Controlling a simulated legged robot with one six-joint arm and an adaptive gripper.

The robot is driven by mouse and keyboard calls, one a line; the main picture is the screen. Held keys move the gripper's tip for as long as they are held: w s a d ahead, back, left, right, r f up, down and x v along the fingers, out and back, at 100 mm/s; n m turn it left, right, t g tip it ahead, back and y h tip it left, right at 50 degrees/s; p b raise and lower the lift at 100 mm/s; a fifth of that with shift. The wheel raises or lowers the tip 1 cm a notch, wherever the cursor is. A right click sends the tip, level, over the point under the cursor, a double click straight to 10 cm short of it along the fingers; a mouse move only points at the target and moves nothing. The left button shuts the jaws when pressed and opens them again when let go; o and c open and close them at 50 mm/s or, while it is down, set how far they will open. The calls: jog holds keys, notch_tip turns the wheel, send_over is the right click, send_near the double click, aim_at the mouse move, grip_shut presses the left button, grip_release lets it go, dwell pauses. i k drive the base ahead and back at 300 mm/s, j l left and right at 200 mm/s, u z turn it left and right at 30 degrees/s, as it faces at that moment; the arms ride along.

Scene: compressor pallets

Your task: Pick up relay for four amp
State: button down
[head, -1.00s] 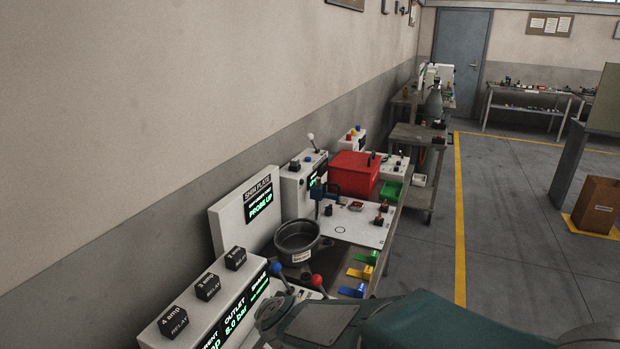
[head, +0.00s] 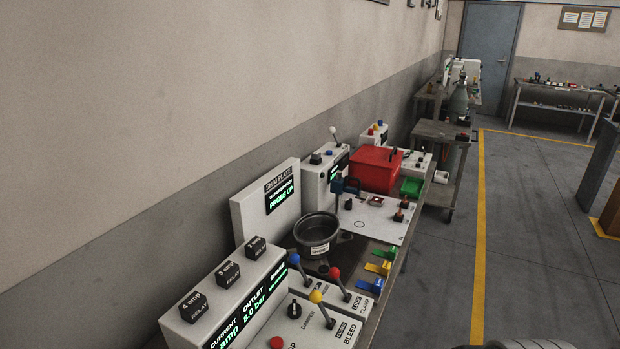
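The relay marked "4 amp" (head: 194,306) is a small black block on top of the white control box (head: 240,303) at the lower left. It is the nearest of three such blocks in a row. The relay marked "3 amp" (head: 228,273) and a third relay (head: 256,248) stand behind it, each in its own spot with "RELAY" printed beside it. My gripper is not in view. Only a dark rounded piece, seemingly of my arm, shows at the bottom edge right of centre.
The box display reads current, outlet and 6.0 bar. In front stand colored levers (head: 319,308) and a red button (head: 277,342). A grey pot (head: 316,229), a "PROBE UP" panel (head: 268,204) and a red case (head: 375,170) lie beyond. The wall rises close behind; floor is open at right.

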aim_at(256, 247)
jog(key=k, duration=0.7)
jog(key=k+u, duration=0.2)
jog(key=u, duration=0.15)
jog(key=k+u, duration=0.15)
jog(key=u, duration=0.2)
jog(key=k+j+u, duration=0.2)
jog(key=u, duration=0.15)
jog(key=i+l+u, duration=0.2)
jog(key=l+u, duration=0.15)
jog(key=l, duration=0.3)
jog(key=i+l+u, duration=0.2)
jog(key=l, duration=0.15)
jog(key=l+u, duration=0.15)
jog(key=l, duration=0.2)
jog(key=i+l, duration=0.1)
jog(key=l, duration=0.35)
jog(key=i+l, duration=0.35)
